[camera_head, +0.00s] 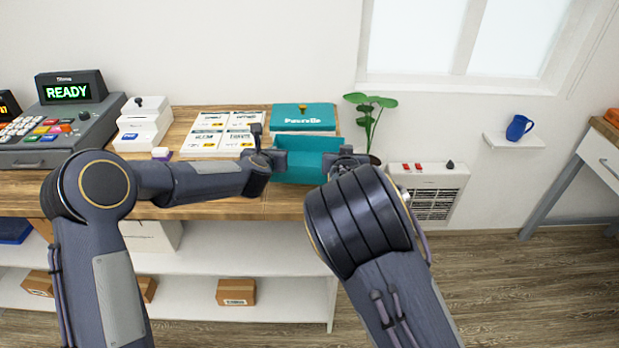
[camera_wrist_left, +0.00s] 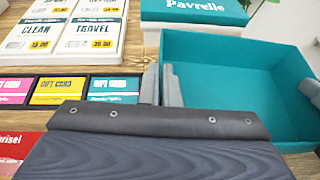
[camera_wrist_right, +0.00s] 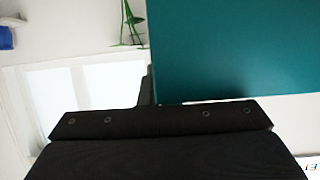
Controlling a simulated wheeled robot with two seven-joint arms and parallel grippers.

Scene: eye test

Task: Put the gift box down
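The gift box is an open, empty teal box (camera_head: 296,171) at the right end of the wooden counter. Its inside also shows in the left wrist view (camera_wrist_left: 245,85), and a teal wall fills the upper right of the right wrist view (camera_wrist_right: 235,50). My left gripper (camera_head: 272,158) is at its left wall, one finger outside and one inside, shut on that wall. My right gripper (camera_head: 345,160) is at the opposite side and looks shut on that wall; one finger is hidden behind the teal. The box's underside is hidden, so I cannot tell whether it touches the counter.
A teal-topped box marked Pavrelle (camera_head: 303,115) stands just behind. Card displays (camera_head: 225,132), a white box (camera_head: 143,125) and a cash register (camera_head: 62,125) stand to the left. A plant (camera_head: 370,108) and a white heater (camera_head: 430,190) are at the right.

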